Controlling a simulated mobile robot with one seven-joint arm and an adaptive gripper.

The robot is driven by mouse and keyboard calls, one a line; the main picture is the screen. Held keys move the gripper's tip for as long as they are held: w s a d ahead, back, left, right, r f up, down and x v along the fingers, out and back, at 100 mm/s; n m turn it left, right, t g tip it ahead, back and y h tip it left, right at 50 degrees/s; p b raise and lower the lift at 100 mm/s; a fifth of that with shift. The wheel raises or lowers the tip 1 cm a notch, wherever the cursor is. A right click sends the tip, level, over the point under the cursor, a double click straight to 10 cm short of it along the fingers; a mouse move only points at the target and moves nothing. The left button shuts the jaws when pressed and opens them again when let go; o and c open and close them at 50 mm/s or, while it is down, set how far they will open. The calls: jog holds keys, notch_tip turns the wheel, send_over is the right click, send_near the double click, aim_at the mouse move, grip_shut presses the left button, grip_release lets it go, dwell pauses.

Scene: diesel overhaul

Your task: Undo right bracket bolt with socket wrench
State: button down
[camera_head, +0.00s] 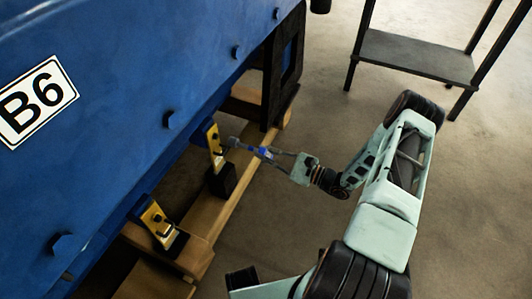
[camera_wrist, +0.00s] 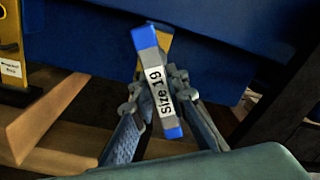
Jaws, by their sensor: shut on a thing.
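My gripper (camera_head: 272,154) is shut on the socket wrench (camera_head: 262,152), a grey tool with blue parts. In the wrist view the wrench (camera_wrist: 160,88) is labelled "Size 19" and sits between my fingertips (camera_wrist: 156,92). In the head view its far end reaches to the yellow right bracket (camera_head: 213,140) on the blue engine side. I cannot tell whether it is seated on the bolt, which is hidden. In the wrist view the wrench covers much of this bracket (camera_wrist: 163,41).
A second yellow bracket (camera_head: 156,222) is at the lower left. The blue engine (camera_head: 120,70), labelled B6, rests by a wooden frame (camera_head: 236,190) and a dark post (camera_head: 283,65). A dark shelf stand (camera_head: 415,55) is at the upper right.

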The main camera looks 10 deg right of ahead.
aim_at(254, 149)
jog(key=m, duration=0.6)
jog(key=shift+w+a+r, duration=0.1)
jog(key=shift+w+a, duration=0.2)
jog(key=shift+x, duration=1.6)
jog(key=shift+a+g, duration=0.2)
jog(key=shift+g, duration=0.1)
